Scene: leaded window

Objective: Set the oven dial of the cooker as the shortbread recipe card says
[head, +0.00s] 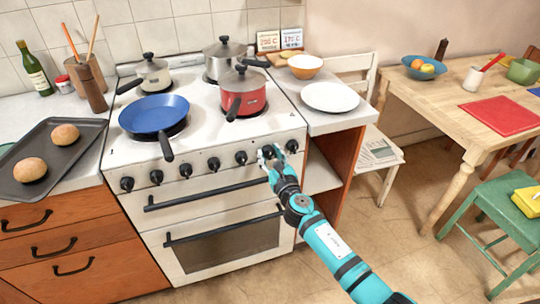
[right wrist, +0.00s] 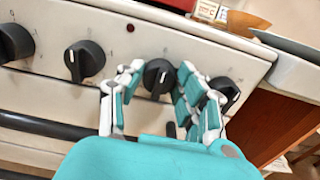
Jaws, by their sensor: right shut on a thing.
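The white cooker (head: 210,185) has a row of black dials along its front. My right gripper (head: 270,154) is at the second dial from the right end. In the right wrist view its fingers (right wrist: 154,92) are on both sides of that black dial (right wrist: 158,76), shut on it. The dial's white mark points roughly upward; small figures around it are too small to read surely. Two recipe cards (head: 268,41) (head: 291,39) stand at the back of the counter, each with a temperature in degrees C; their titles are unreadable. My left gripper is not in view.
Neighbouring dials (right wrist: 84,60) (right wrist: 224,92) sit close on either side of my fingers. The upper oven handle (head: 205,193) runs just below. A blue pan (head: 154,113) and red pot (head: 250,98) stand on the hob. A white plate (head: 330,97) lies on the right counter.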

